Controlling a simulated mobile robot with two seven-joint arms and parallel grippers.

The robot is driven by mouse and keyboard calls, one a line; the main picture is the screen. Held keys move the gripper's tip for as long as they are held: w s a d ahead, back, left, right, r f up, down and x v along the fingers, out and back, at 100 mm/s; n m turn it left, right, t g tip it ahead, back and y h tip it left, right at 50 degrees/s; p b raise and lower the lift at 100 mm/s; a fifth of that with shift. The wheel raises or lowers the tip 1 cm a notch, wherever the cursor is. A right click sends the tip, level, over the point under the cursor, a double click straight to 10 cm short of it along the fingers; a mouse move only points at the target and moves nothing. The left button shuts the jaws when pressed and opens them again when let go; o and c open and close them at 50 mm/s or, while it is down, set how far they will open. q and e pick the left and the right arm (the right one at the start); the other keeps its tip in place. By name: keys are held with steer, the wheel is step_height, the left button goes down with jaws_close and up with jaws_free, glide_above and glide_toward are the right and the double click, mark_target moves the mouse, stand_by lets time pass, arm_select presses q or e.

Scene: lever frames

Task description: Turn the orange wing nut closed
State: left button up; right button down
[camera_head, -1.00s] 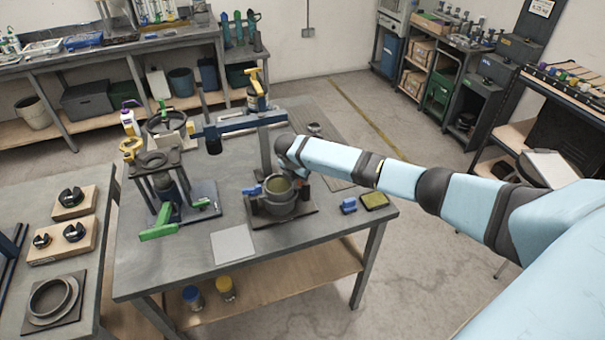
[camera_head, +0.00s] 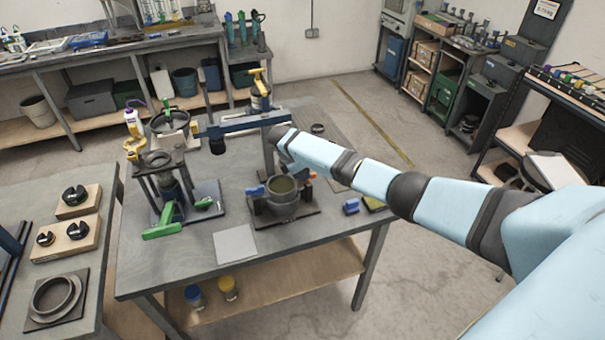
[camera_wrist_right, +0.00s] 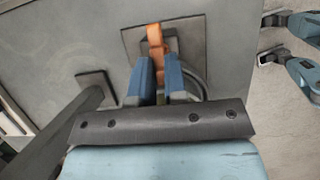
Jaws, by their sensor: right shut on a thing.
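The orange wing nut (camera_head: 312,175) shows at the right side of a round grey pot-like fixture (camera_head: 283,203) on a dark base plate. In the right wrist view the orange wing nut (camera_wrist_right: 155,35) runs up from between the blue fingers of my right gripper (camera_wrist_right: 160,72). The fingers are shut on it from both sides. In the head view my right gripper (camera_head: 291,168) is mostly hidden by my own wrist, just behind the fixture. A blue wing nut (camera_head: 255,191) is on the fixture's left side. My left gripper is in neither view.
A frame with a green handle (camera_head: 162,231) stands left on the table. A post with a blue horizontal arm (camera_head: 240,124) rises behind the fixture.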

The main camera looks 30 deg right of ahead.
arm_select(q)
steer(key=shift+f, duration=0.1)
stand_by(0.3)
arm_select(e)
steer(key=c, duration=1.2)
jaws_free()
steer(key=shift+o, duration=0.2)
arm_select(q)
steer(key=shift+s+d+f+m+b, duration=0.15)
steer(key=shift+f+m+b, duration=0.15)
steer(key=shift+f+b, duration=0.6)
arm_select(e)
steer(key=v, duration=1.4)
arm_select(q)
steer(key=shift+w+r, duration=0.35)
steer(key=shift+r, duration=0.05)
arm_select(e)
steer(key=shift+f, duration=0.1)
